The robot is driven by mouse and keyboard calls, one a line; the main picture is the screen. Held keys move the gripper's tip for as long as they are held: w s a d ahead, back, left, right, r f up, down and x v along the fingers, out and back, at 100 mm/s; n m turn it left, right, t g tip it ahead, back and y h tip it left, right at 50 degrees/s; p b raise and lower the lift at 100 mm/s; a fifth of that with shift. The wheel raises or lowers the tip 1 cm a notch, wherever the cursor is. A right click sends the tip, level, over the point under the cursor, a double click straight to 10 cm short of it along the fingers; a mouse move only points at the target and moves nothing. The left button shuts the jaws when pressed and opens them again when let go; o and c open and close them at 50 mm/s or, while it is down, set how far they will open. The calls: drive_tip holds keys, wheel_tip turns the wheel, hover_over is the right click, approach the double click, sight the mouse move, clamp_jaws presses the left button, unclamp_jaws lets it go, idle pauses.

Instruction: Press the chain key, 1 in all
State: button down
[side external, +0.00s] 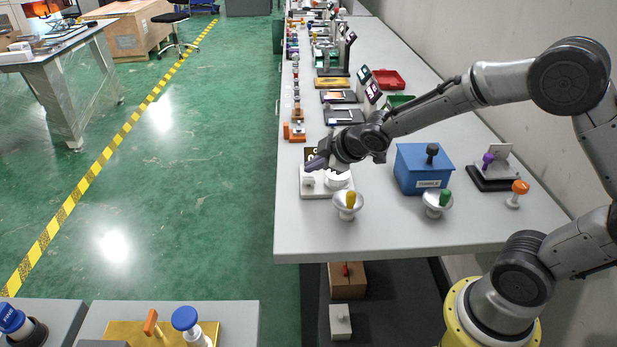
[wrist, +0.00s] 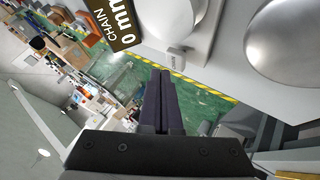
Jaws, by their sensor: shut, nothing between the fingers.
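A white device (side external: 318,193) stands near the left edge of the long grey table. It has a round white part on top. A small white key (wrist: 176,58) with tiny unreadable lettering sticks out from it in the wrist view. A dark sign reading "CHAIN 0 mm" (wrist: 113,24) stands beside it, partly cut off. My gripper (wrist: 160,72) is shut and empty, with its dark fingertips close to the small key; I cannot tell whether they touch. In the side view my gripper (side external: 314,165) is just above the device's left part.
Bowls with a yellow knob (side external: 351,200) and a green knob (side external: 444,198) stand to the right. A blue box (side external: 422,168) with a black knob is beyond them. Orange pieces and several devices line the table farther back.

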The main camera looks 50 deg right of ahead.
drive_tip(key=shift+r, duration=2.5)
wheel_tip(320, 180, up, 8)
drive_tip(key=t, duration=0.2)
hover_over(313, 179)
drive_tip(key=s, duration=0.2)
drive_tip(key=s+r+m, duration=0.2)
drive_tip(key=s+r, duration=0.3)
drive_tip(key=s, duration=0.4)
drive_tip(key=s+a+f+m+g, duration=0.1)
drive_tip(key=s+f+m+g, duration=0.1)
drive_tip(key=s, duration=0.7)
drive_tip(key=s+a+f+m+g, duration=0.1)
drive_tip(key=s+f+m+g, duration=0.2)
drive_tip(key=s, duration=0.6)
drive_tip(key=shift+s+f+m+g, duration=0.3)
drive_tip(key=shift+f+m, duration=0.4)
drive_tip(key=shift+f, duration=0.25)
